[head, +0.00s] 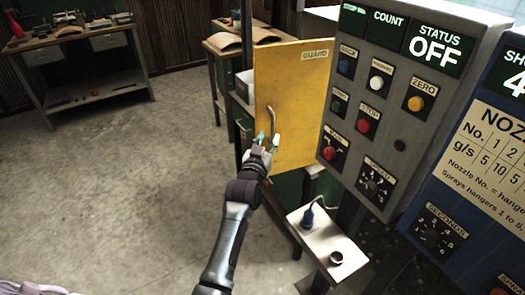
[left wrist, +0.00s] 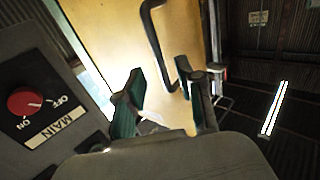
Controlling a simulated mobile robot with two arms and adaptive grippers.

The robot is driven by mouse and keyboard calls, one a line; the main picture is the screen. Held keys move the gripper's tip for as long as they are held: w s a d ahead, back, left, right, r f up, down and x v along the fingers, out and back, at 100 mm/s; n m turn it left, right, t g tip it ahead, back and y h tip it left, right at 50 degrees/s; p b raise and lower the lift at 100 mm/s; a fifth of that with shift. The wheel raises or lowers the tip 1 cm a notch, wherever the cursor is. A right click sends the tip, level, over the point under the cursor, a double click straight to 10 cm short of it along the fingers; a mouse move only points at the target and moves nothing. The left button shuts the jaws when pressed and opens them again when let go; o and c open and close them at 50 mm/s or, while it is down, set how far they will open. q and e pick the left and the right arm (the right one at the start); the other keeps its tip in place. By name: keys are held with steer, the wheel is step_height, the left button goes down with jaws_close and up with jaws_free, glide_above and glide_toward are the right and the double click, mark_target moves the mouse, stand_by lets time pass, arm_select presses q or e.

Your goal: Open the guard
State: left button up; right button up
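The guard (head: 300,85) is an upright yellow panel labelled GUARD, left of the grey control panel. It also fills the upper middle of the left wrist view (left wrist: 110,40). Its dark bent handle (head: 271,118) is on the panel's lower left part. My left gripper (head: 268,139) is at the lower end of the handle. In the left wrist view its two fingers (left wrist: 165,103) are spread apart, with the handle (left wrist: 157,45) just beyond and between the tips. I cannot tell whether they touch it.
The grey control panel (head: 400,146) with buttons and a STATUS OFF display stands right of the guard. A small shelf (head: 325,245) with a blue-handled tool is below it. A MAIN switch (left wrist: 26,102) is left in the wrist view. Open concrete floor lies left.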

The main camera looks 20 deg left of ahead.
arm_select(q)
steer(key=s, duration=0.6)
steer(key=shift+d, duration=0.2)
steer(key=shift+f, duration=0.1)
steer(key=s+d+f+m+g+h, duration=0.1)
steer(key=s+f+g, duration=0.3)
steer(key=f, duration=0.9)
steer(key=s+d+f+g+b, duration=0.1)
steer(key=s+d+f+g, duration=0.1)
steer(key=s+f, duration=0.8)
steer(key=s+d+f+m+g+h, duration=0.1)
steer(key=s+f+g, duration=0.1)
steer(key=f, duration=1.4)
steer(key=s+a+f+g, duration=0.2)
steer(key=s+f, duration=0.4)
steer(key=s, duration=0.6)
steer(key=s+a+f+g, duration=0.2)
steer(key=s+f+g, duration=0.2)
steer(key=s, duration=0.9)
steer(key=s+a+f+m+g+y, duration=0.1)
steer(key=s+a+f+g, duration=0.1)
steer(key=s+f, duration=0.7)
steer(key=s+g, duration=0.1)
steer(key=s, duration=0.3)
steer(key=shift+s+a+f+b, duration=0.2)
steer(key=shift+a+f+b, duration=0.1)
steer(key=shift+f+b, duration=0.1)
